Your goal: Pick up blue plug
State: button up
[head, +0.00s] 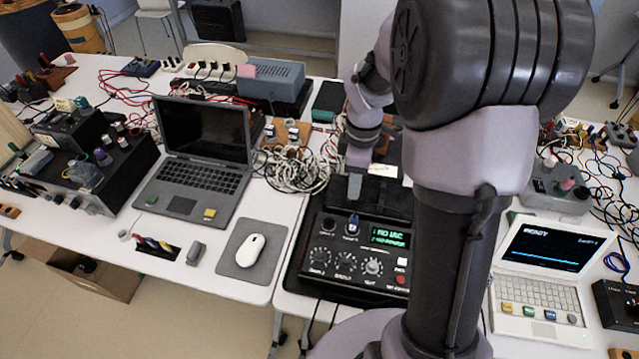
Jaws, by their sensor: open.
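A small blue plug (352,226) stands upright on the top panel of a black device (325,239) with a lit green display. It sits just left of the display, above a row of knobs. My gripper (355,192) points down just above and behind the blue plug in the picture. It is open, with nothing seen in it. From this angle its fingers overlap, and I cannot tell the exact gap to the plug. My arm hides part of the device's right side. Another bluish piece lies among coloured plugs (152,243) in front of the dark laptop.
The dark laptop (203,174) and a white mouse (250,250) on a grey pad are to the left. Tangled white cables (297,170) lie beside the device. A white laptop (541,280) is at right.

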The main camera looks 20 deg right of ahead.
aim_at(354, 218)
jog(key=f+b, duration=0.1)
jog(key=f, duration=0.2)
jog(key=f+b, duration=0.2)
jog(key=f, duration=0.2)
jog(key=f+b, duration=0.1)
jog(key=f, duration=0.3)
jog(key=shift+s+d+f, duration=0.25)
jog(key=shift+d, duration=0.1)
notch_tip(354, 218, down, 5)
jog(key=b, duration=0.3)
jog(key=shift+d, duration=0.15)
jog(key=shift+r, duration=0.25)
jog(key=shift+c, duration=0.7)
grip_shut()
